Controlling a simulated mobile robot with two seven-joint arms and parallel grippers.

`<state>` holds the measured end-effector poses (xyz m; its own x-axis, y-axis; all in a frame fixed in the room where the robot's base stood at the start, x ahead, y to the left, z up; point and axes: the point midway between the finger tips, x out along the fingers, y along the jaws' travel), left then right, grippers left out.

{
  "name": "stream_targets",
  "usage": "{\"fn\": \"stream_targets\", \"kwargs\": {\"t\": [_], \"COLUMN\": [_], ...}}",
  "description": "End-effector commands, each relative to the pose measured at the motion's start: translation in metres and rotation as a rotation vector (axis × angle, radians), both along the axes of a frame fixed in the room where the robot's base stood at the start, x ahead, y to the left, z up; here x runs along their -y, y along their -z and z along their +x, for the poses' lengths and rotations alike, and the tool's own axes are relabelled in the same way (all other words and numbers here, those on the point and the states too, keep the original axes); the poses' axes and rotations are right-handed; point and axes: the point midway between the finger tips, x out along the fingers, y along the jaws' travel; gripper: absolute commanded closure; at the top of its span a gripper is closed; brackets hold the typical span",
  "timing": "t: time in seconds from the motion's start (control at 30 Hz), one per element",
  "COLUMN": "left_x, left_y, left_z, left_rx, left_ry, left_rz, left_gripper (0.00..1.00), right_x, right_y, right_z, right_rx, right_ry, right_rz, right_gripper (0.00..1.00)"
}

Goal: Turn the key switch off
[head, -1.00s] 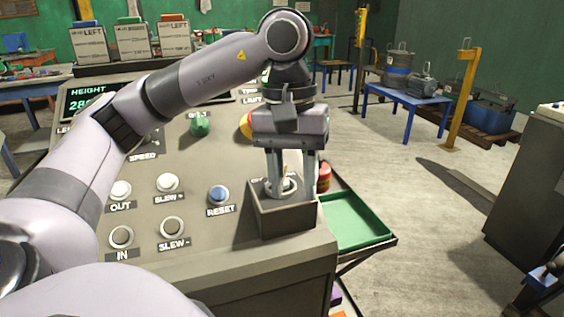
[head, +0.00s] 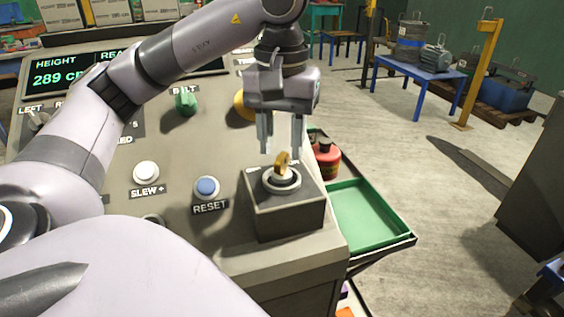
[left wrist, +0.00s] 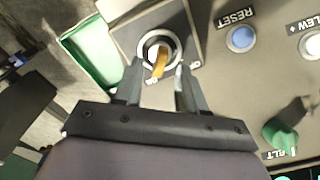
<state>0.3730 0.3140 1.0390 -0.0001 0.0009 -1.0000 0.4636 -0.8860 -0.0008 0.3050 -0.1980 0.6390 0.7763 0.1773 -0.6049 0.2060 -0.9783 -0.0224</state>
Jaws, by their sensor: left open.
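The key switch is a brass-coloured key (head: 283,160) in a round silver collar (head: 282,183), on top of a grey box (head: 284,215) at the right front corner of the console. My left gripper (head: 281,149) points down just above the key, open and empty. Its two fingers stand apart on either side of the key, not visibly touching it. My right gripper is in neither view.
A blue RESET button (head: 206,187), a white SLEW+ button (head: 146,172) and a green knob (head: 186,101) lie left of the box. A green tray (head: 368,215) and a red round object (head: 326,160) are on its right. Open floor lies beyond.

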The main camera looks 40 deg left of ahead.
Motion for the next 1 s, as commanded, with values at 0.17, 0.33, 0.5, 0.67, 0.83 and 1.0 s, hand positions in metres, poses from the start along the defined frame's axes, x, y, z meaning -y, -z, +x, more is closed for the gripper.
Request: {"fn": "stream_targets", "kwargs": {"t": [0.17,0.33,0.5,0.67,0.83,1.0], "left_x": [0.0,0.0,0.0,0.0,0.0,0.0], "left_y": [0.025,0.033,0.033,0.033,0.032,0.032], "left_z": [0.0,0.0,0.0,0.0,0.0,0.0], "left_rx": [-0.001,0.0,0.0,0.0,0.001,0.001], "left_ry": [-0.001,-0.001,-0.001,-0.001,-0.001,-0.011], "left_rz": [0.0,-0.001,-0.001,-0.001,0.0,0.0], "left_gripper": [0.59,0.59,0.59,0.82,1.0,1.0], "right_x": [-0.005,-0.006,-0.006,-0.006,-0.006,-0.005], "right_y": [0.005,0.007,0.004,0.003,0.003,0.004], "right_z": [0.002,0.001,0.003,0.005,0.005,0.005], "right_rx": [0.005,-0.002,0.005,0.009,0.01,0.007], "right_ry": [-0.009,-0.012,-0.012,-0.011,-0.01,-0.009], "right_rz": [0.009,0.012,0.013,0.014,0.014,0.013], "right_gripper": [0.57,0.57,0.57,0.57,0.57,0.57]}}
